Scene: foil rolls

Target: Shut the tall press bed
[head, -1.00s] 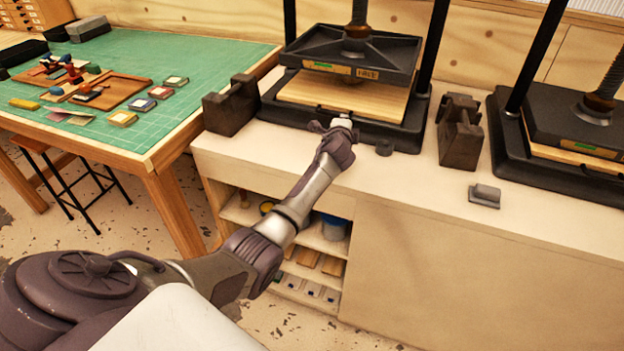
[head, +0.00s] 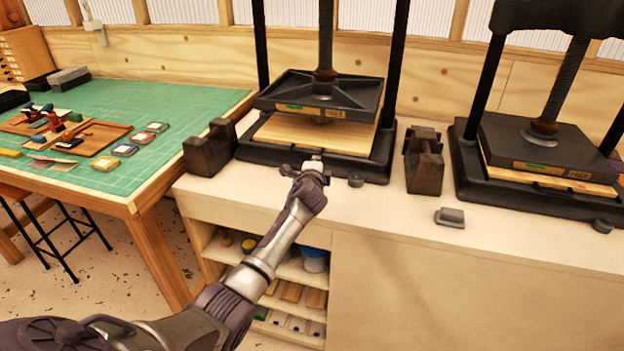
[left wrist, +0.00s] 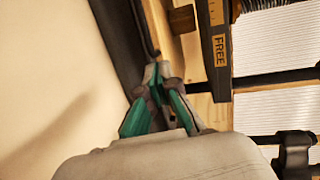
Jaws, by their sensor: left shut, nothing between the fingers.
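The left press (head: 375,160) has a black frame with a screw and a raised platen (head: 320,95). Its pale wooden bed (head: 295,130) shows below the platen, with a clear gap between them. My left gripper (head: 315,160) is shut and empty at the front edge of that press's base. In the left wrist view its teal fingers (left wrist: 158,82) meet beside the dark base, and the platen edge with a "FREE" label (left wrist: 220,50) is at upper right. I cannot tell whether the fingertips touch the press. My right gripper is not in view.
A second press (head: 540,150) stands at right, its platen close above its board. Dark metal blocks (head: 210,150) (head: 424,165) flank the left press. A small grey piece (head: 450,217) lies on the white counter (head: 385,215). A green-topped table (head: 170,100) with stamps is at left.

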